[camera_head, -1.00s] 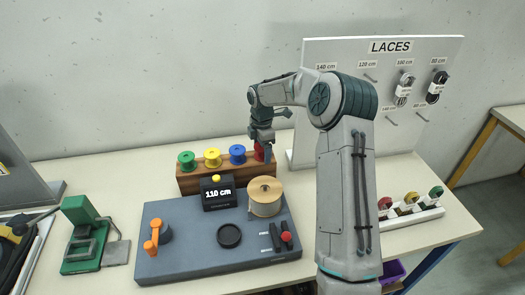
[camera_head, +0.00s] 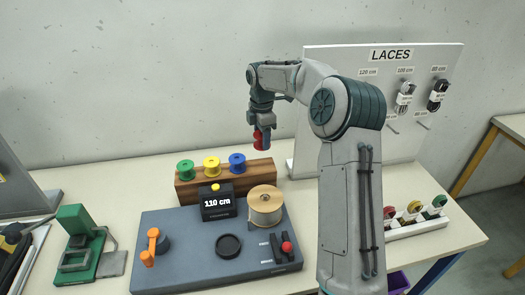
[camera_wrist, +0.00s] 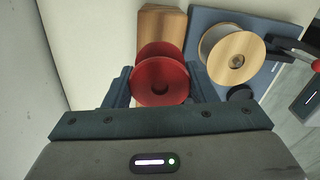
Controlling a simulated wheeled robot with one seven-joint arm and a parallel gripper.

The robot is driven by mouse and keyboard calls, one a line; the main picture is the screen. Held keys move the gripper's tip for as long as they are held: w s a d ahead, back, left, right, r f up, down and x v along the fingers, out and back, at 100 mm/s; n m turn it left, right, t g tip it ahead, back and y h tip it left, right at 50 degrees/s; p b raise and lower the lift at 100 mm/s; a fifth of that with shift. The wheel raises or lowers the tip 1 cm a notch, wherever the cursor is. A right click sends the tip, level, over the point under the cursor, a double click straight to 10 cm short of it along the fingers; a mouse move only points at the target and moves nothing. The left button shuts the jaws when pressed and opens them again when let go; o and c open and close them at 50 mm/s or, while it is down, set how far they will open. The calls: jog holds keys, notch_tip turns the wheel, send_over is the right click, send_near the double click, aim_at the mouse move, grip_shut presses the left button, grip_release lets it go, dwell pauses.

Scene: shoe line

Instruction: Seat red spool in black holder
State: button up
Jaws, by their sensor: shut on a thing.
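The red spool (camera_head: 260,140) is held up above the right end of the wooden rack (camera_head: 262,169). My gripper (camera_head: 263,128) is shut on it. In the wrist view the red spool (camera_wrist: 160,80) sits between the two fingers. In the wrist view a dark round shape (camera_wrist: 240,94), perhaps the holder, is partly hidden behind the beige roll.
Green (camera_head: 185,169), yellow (camera_head: 212,165) and blue (camera_head: 237,162) spools stand on the rack. A display reading 110 cm (camera_head: 218,202) and a large beige roll (camera_head: 265,205) stand behind the holder. An orange lever (camera_head: 152,247) is at left, a red-knobbed lever (camera_head: 287,247) at right.

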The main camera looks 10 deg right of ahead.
jog(key=s+a+f+n, duration=0.1)
jog(key=s+a, duration=0.2)
jog(key=s+a+f+n+p, duration=0.1)
jog(key=s+a+n, duration=0.1)
jog(key=s+a, duration=0.1)
jog(key=s+a+f+n+p, duration=0.1)
jog(key=s+a+n, duration=0.1)
jog(key=a, duration=0.3)
jog(key=shift+s+f, duration=0.25)
jog(key=shift+s, duration=0.65)
jog(key=s+a+f+n+p, duration=0.1)
jog(key=s+a+f+n, duration=0.1)
jog(key=s, duration=0.5)
jog(key=s+a+f+n+p, duration=0.1)
jog(key=s+a+f+n, duration=0.15)
jog(key=s, duration=0.45)
jog(key=f+b, duration=0.3)
jog(key=f, duration=0.1)
jog(key=f+b, duration=0.2)
jog(key=shift+s+d+f+b, duration=0.1)
jog(key=shift+s+d+b, duration=0.15)
jog(key=shift+s+b, duration=0.15)
jog(key=shift+p, duration=0.4)
jog(key=shift+f+b, duration=0.45)
jog(key=shift+f, duration=0.1)
